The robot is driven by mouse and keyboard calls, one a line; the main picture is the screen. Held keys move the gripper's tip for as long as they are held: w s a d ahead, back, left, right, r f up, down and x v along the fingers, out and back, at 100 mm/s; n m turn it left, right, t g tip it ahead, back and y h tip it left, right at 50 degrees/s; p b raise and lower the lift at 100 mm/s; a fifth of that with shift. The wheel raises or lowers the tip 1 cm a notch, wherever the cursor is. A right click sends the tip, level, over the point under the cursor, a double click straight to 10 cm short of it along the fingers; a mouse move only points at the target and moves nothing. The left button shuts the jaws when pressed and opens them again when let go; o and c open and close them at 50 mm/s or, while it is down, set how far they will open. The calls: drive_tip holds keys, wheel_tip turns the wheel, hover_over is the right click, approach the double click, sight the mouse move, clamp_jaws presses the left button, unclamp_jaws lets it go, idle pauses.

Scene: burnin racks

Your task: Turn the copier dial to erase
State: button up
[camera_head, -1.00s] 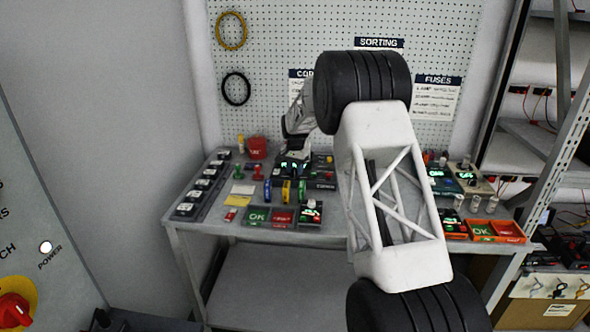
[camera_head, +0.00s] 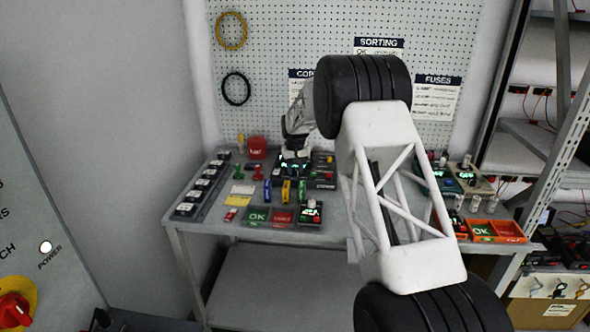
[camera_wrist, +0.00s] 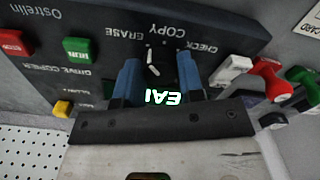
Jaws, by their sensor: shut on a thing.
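The copier (camera_wrist: 60,45) is a dark panel with ERASE, COPY and CHECK labels, upside down in the wrist view. Its black dial (camera_wrist: 157,70) sits below the labels and carries a white mark. The mark leans slightly toward the ERASE side, but I cannot tell exactly which position it marks. My gripper (camera_wrist: 160,82) has its two blue fingers on either side of the dial, shut on it. In the head view my gripper (camera_head: 294,158) is down at the copier (camera_head: 322,184), and the dial is hidden there.
A red button (camera_wrist: 14,43), green button (camera_wrist: 77,50) and yellow button (camera_wrist: 62,108) are on the panel. Red-handled and green-handled parts lie beside the copier. OK (camera_head: 257,216) and red (camera_head: 283,217) trays stand at the table's front.

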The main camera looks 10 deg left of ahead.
sight(295, 169)
idle(0.3)
drive_tip(key=o, duration=0.9)
drive_tip(key=shift+r, duration=0.1)
drive_tip(key=shift+r, duration=3.85)
